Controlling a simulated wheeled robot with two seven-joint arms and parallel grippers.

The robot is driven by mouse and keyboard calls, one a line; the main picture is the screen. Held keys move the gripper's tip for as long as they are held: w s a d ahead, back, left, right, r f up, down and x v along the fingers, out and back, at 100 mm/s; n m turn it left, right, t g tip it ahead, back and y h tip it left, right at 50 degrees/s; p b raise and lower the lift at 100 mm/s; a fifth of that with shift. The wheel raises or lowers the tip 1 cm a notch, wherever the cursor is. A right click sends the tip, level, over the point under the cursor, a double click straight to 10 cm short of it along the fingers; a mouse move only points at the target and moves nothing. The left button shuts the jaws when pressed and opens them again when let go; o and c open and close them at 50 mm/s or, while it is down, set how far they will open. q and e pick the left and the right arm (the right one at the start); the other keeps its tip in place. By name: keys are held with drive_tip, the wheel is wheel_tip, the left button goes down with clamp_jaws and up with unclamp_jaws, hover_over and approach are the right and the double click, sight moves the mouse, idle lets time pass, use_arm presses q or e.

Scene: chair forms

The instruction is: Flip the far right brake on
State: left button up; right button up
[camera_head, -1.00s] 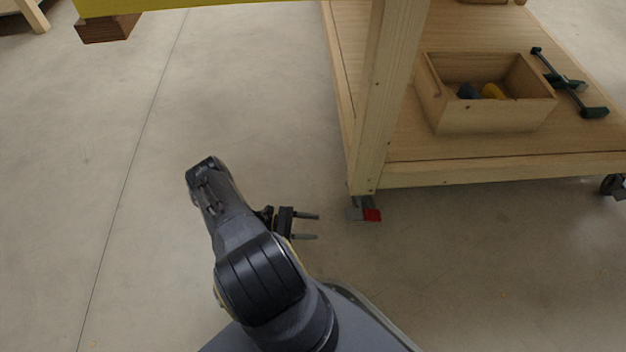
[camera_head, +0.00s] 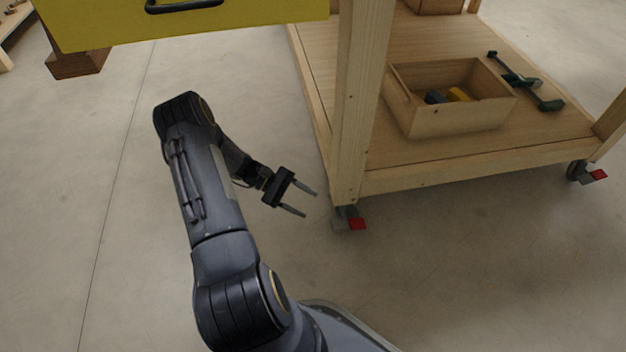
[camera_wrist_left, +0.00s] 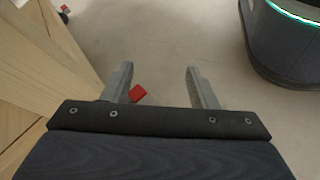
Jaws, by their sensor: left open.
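The wooden workbench rests on casters with red brake pedals. The near caster's red brake pedal (camera_head: 357,224) sits low at the foot of the front leg. A second red brake pedal (camera_head: 599,175) is on the caster at the right edge. My left gripper (camera_head: 310,203) is open and empty, a little left of the near caster and apart from it. In the left wrist view, the near red pedal (camera_wrist_left: 138,94) shows beside the left finger of the open gripper (camera_wrist_left: 158,80). Another small red pedal (camera_wrist_left: 65,9) shows at the top left. My right gripper is not in view.
The bench leg (camera_head: 358,100) stands close to the right of my left gripper. A wooden box (camera_head: 450,120) and a green clamp (camera_head: 527,82) lie on the lower shelf (camera_head: 420,160). A yellow drawer (camera_head: 190,25) overhangs at the top.

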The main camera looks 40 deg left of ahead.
use_arm(q)
drive_tip(key=d+r+m+g+y, duration=0.2)
drive_tip(key=d+r+m, duration=0.1)
drive_tip(key=r, duration=0.8)
drive_tip(key=shift+w+d+m, duration=0.2)
drive_tip(key=shift+w+m, duration=0.15)
drive_tip(key=shift+m, duration=0.15)
drive_tip(key=shift+r, duration=0.1)
drive_tip(key=s+d+r+m+y+p, duration=0.1)
drive_tip(key=s+d+r+m+y, duration=0.2)
drive_tip(key=r, duration=0.5)
drive_tip(key=s+d+r+m+y+p, duration=0.1)
drive_tip(key=s+d+r+m, duration=0.2)
drive_tip(key=d+r, duration=0.3)
drive_tip(key=s+d+r+m+t+y, duration=0.35)
drive_tip(key=s+r+m, duration=0.2)
drive_tip(key=s, duration=0.45)
wheel_tip(320, 180, up, 38)
drive_tip(key=p, duration=3.8)
drive_tip(key=shift+s+d+p, duration=0.15)
drive_tip(key=shift+d+p, duration=0.15)
drive_tip(key=shift+d, duration=0.15)
